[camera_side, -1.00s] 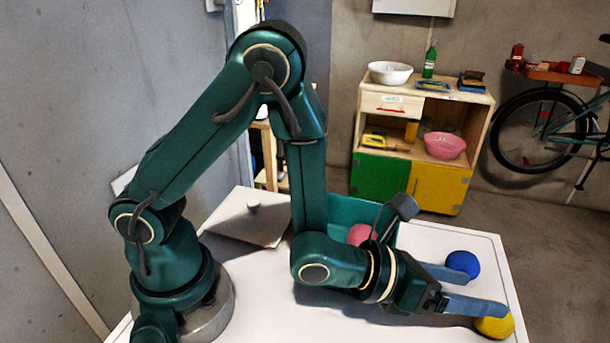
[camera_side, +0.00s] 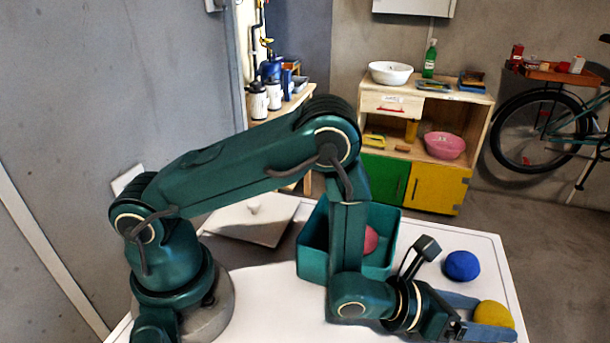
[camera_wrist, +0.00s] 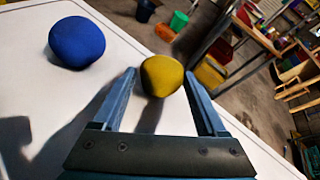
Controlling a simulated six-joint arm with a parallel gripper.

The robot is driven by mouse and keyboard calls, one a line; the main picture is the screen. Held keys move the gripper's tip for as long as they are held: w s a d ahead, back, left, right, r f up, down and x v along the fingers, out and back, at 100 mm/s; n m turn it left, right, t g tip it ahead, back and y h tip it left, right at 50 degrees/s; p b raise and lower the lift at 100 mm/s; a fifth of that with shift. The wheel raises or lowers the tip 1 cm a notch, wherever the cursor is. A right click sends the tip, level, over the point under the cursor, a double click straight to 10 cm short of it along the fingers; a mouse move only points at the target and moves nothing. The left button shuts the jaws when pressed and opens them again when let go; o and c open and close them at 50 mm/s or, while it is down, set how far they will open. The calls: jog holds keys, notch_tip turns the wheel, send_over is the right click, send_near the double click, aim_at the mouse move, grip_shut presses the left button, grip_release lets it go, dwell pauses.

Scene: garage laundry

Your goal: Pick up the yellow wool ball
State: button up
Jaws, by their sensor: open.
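The yellow wool ball (camera_side: 493,315) rests on the white table near its right edge. In the wrist view the yellow wool ball (camera_wrist: 162,75) lies between the tips of my two blue fingers, with a gap on each side. My gripper (camera_side: 487,316) is open and low over the table, its fingers reaching to either side of the ball. In the wrist view my gripper (camera_wrist: 162,75) holds nothing. The near finger hides the lower part of the ball in the side view.
A blue ball (camera_side: 461,266) sits behind my gripper, and to its left in the wrist view (camera_wrist: 77,42). A teal bin (camera_side: 312,262) holds a pink ball (camera_side: 371,240). A grey-white lid (camera_side: 250,222) lies left of the bin. The table (camera_side: 285,315) is clear in front.

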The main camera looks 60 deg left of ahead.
jog(key=shift+w+d+f, duration=0.1)
jog(key=shift+w, duration=0.1)
jog(key=c, duration=1.1)
jog(key=shift+c, duration=0.2)
jog(key=shift+r, duration=0.2)
